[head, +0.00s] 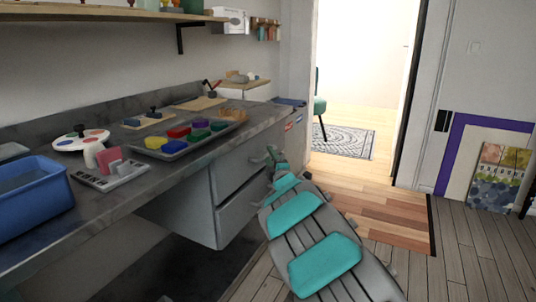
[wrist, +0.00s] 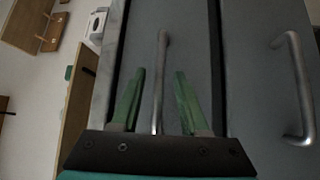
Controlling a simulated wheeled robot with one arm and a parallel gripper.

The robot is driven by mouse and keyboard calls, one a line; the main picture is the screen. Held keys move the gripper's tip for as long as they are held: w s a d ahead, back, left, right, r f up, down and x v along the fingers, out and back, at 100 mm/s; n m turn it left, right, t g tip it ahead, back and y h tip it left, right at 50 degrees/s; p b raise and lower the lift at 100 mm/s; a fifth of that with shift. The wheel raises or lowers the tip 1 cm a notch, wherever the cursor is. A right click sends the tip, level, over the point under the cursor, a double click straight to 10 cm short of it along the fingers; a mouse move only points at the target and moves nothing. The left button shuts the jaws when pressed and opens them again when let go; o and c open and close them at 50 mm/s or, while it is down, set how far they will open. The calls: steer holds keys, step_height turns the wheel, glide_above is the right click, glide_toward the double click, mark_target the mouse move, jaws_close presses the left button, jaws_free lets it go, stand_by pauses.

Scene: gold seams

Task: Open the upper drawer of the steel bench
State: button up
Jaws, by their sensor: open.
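The steel bench (head: 150,180) runs along the left wall in the head view. Its upper drawer (head: 237,171) and lower drawer (head: 241,212) both look closed. My gripper (head: 273,154) is at the upper drawer's front, small and partly hidden by my arm. In the wrist view, which is turned sideways, my gripper (wrist: 155,75) is open. Its green fingers lie on either side of the upper drawer's bar handle (wrist: 161,60), with visible gaps to it. I cannot tell how deep the handle sits between them. The lower drawer's handle (wrist: 299,90) is to the right.
On the bench are a blue bin (head: 35,200), a tray (head: 180,147) of coloured blocks, and a round palette (head: 78,140). A shelf (head: 110,14) hangs above. Open wooden floor (head: 480,250) lies to the right, near a doorway with a patterned rug (head: 345,140).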

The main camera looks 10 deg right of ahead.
steer(key=shift+x, duration=1.25)
jaws_close()
steer(key=shift+f, duration=0.15)
stand_by(0.5)
